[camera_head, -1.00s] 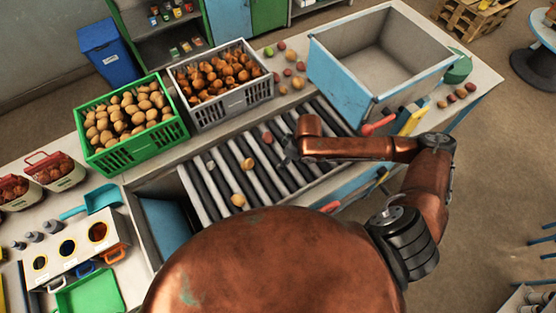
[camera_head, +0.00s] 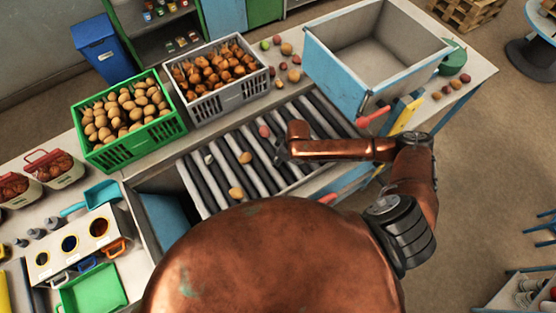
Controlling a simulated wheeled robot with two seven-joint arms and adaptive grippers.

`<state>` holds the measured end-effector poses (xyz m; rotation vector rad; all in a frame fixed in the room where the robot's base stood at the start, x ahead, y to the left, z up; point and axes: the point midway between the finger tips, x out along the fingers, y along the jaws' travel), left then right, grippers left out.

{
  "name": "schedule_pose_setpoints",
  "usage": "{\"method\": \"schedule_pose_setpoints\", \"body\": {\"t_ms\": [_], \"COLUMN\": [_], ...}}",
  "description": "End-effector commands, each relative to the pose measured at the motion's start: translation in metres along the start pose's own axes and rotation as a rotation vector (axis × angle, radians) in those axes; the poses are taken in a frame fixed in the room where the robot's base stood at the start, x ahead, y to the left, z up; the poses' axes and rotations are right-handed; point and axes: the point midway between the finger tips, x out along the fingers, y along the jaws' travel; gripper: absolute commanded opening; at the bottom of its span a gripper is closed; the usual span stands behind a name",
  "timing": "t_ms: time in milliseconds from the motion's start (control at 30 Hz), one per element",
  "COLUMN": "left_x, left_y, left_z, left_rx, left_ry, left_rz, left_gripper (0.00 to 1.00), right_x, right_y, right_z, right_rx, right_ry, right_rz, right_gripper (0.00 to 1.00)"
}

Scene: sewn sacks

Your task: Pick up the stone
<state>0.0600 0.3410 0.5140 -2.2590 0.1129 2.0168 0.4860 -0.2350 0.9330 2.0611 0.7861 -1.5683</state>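A small grey lump, which looks like the stone (camera_head: 209,159), lies on the left part of the roller conveyor (camera_head: 222,181). Two yellowish potatoes (camera_head: 236,193) and a reddish one (camera_head: 264,131) lie on the same rollers, apart from the stone. My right gripper (camera_head: 281,153) is over the rollers, to the right of the stone and clear of it. It is small, dark and partly hidden by its own arm, so its opening cannot be told. My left gripper is not in view.
A green crate of potatoes (camera_head: 126,149) and a grey crate of onions (camera_head: 229,100) stand behind the conveyor. A large blue-sided bin (camera_head: 345,83) stands at the back right. A white stand with round holes (camera_head: 42,262) is at left. Red handles (camera_head: 373,116) are near my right arm.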

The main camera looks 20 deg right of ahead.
Motion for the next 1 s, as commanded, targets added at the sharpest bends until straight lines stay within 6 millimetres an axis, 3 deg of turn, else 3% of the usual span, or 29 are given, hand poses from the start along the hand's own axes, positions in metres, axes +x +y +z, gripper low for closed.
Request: {"method": "schedule_pose_setpoints", "body": {"t_ms": [200,467,800,1000], "left_x": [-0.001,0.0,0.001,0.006], "left_y": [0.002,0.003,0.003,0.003], "left_z": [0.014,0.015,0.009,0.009], "left_rx": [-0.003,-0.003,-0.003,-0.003], "left_ry": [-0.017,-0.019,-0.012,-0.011], "left_rz": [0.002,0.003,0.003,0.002], "left_gripper": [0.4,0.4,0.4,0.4], "right_x": [0.0,0.0,-0.002,-0.016], "right_y": [0.0,0.0,0.0,0.001], "right_z": [0.0,0.0,-0.001,-0.005], "right_rx": [0.0,0.0,0.0,-0.002], "right_ry": [0.0,0.0,0.001,0.002], "right_rz": [0.0,0.0,0.0,0.001], "right_gripper": [0.18,0.0,0.0,0.0]}}
